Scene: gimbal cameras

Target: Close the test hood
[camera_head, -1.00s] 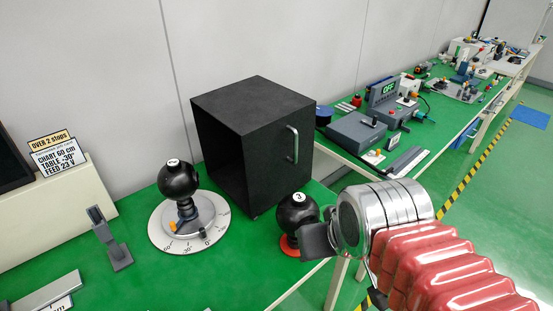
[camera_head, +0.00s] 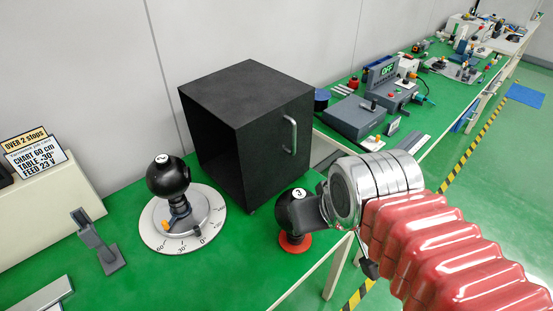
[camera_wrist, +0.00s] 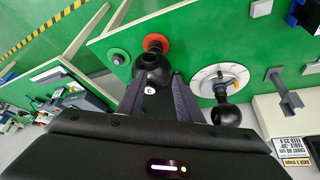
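The test hood (camera_head: 246,105) is a black box standing on the green bench in the head view. Its front, facing left, is open and its inside is dark. A metal handle (camera_head: 290,134) is on its right side. My gripper (camera_head: 306,213) is in front of the hood, right beside a black ball-shaped camera marked 3 (camera_head: 291,213) on a red base. In the wrist view, my gripper's (camera_wrist: 158,88) two fingers are apart, with ball camera 3 (camera_wrist: 153,70) between or just beyond their tips. Contact is unclear. I cannot identify the hood in the wrist view.
Another ball camera (camera_head: 167,176) stands on a white graduated dial (camera_head: 150,235) left of the hood. A sign (camera_head: 36,162) reads chart 60 cm, table -30°, feed 23 V. A grey bracket (camera_head: 98,240) stands at front left. A second bench with devices (camera_head: 357,117) lies beyond.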

